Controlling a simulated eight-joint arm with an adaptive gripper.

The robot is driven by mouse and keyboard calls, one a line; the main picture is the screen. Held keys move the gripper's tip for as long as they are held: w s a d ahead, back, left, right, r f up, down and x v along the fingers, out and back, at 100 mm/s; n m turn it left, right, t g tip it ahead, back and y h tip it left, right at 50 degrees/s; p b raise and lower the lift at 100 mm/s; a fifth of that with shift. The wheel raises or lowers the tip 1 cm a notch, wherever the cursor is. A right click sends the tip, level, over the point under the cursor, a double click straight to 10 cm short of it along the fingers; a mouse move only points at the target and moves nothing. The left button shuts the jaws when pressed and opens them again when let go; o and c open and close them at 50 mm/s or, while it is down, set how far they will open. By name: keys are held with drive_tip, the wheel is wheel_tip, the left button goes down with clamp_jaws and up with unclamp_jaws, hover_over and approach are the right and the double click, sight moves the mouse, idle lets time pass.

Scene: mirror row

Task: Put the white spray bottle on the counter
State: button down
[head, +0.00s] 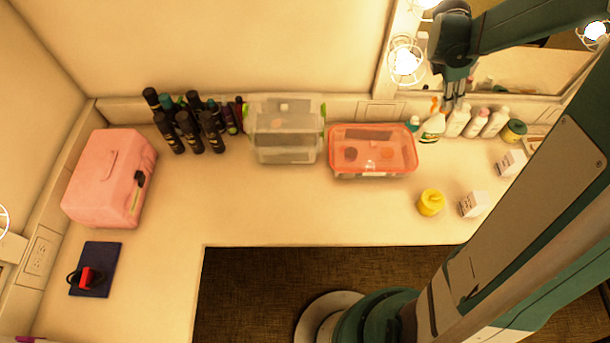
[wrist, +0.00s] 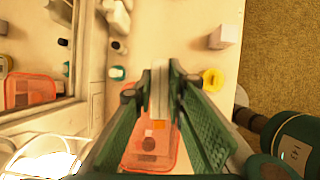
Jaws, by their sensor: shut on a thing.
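The white spray bottle (head: 433,126), with an orange nozzle and green on its label, shows at the back right of the head view, slightly tilted. My gripper (head: 452,102) is at its top, pointing down in front of the mirror. In the wrist view my gripper (wrist: 160,82) is shut on a pale upright thing, which seems to be the spray bottle (wrist: 160,98). The fingers hide part of it. The cream counter (head: 270,215) lies below; I cannot tell whether the bottle's base touches it.
A pink-lidded container (head: 372,150) stands left of the spray bottle, a small teal-capped bottle (head: 413,123) beside it. White bottles (head: 458,121) line up on its right. A yellow jar (head: 431,202) and white box (head: 474,204) stand in front. The left-middle counter is clear.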

drive_tip(key=a+r+n+p, duration=0.1)
drive_tip(key=a+r, duration=0.2)
drive_tip(key=a, duration=0.7)
drive_tip(key=a+r+p, duration=0.1)
drive_tip(key=a+r, duration=0.2)
drive_tip(key=a, duration=0.7)
drive_tip(key=w+a+r+b, duration=0.2)
drive_tip(key=w+a+b, duration=0.1)
drive_tip(key=w+a, duration=0.4)
drive_tip(key=w+a+r+b, duration=0.3)
drive_tip(key=w+a+b, duration=0.15)
drive_tip(key=a, duration=0.45)
drive_tip(key=s+a, duration=0.4)
drive_tip(key=a, duration=0.8)
drive_tip(key=s+a+n, duration=0.1)
drive_tip(key=s+a, duration=0.3)
drive_tip(key=a, duration=0.8)
drive_tip(key=s+a+n+t, duration=0.1)
drive_tip(key=s+a, duration=0.3)
drive_tip(key=a, duration=0.8)
drive_tip(key=shift+s+r, duration=0.3)
drive_tip(key=shift+r, duration=0.1)
drive_tip(key=shift+f, duration=0.1)
wheel_tip(320, 180, down, 24)
drive_tip(key=p, duration=0.1)
drive_tip(key=shift+f, duration=0.1)
